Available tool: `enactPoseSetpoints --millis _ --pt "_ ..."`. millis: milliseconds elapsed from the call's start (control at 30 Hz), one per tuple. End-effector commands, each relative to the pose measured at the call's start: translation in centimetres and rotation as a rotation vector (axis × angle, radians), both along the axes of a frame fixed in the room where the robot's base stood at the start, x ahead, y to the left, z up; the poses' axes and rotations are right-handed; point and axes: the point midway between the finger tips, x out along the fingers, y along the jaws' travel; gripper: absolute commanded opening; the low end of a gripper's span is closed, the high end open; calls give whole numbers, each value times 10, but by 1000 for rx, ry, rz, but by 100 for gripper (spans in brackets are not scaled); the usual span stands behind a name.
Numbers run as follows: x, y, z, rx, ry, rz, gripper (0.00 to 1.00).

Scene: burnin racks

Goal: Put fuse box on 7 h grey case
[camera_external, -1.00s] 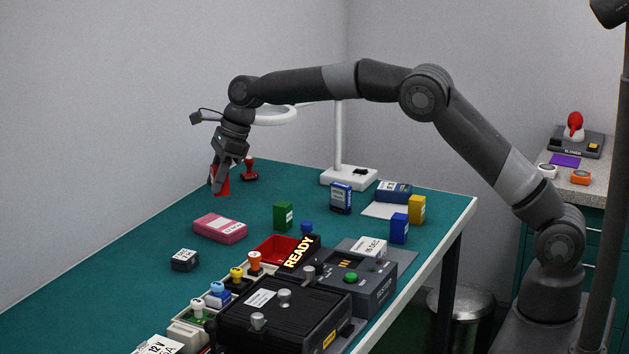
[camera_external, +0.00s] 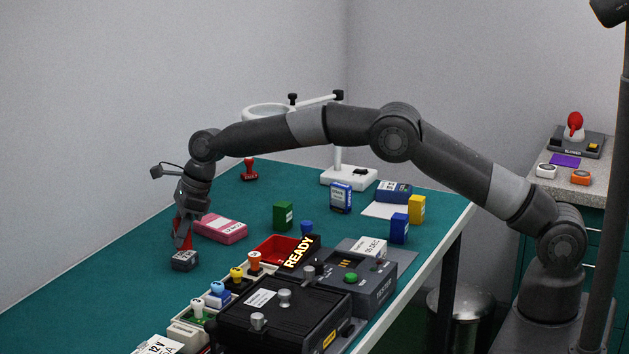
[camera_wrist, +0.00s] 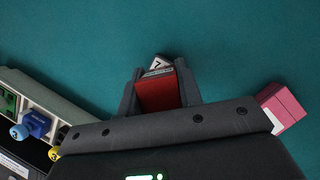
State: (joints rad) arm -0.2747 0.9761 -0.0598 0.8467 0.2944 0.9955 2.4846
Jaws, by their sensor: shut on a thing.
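The red fuse box (camera_external: 179,231) is held between the fingers of my gripper (camera_external: 183,240), which is shut on it. In the wrist view the red box (camera_wrist: 160,92) fills the space between both fingers. The small dark grey case (camera_external: 184,262) lies on the green table directly below the gripper. Its white label with a 7 (camera_wrist: 157,63) peeks out beyond the red box in the wrist view; the rest of the case is hidden there. The red box is right over or very near the case; I cannot tell whether they touch.
A pink box (camera_external: 220,229) lies close to the right of my gripper. A row of stamps (camera_external: 236,280), a red tray (camera_external: 272,248) and a black tester (camera_external: 290,315) stand nearer the front. The green table (camera_external: 90,300) left of the case is clear.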

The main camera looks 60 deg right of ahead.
Motion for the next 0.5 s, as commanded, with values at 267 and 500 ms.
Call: enactPoseSetpoints --millis 267,500 --pt "0 0 -16 0 -2 1 10" --pt "0 0 -19 0 0 1 36"
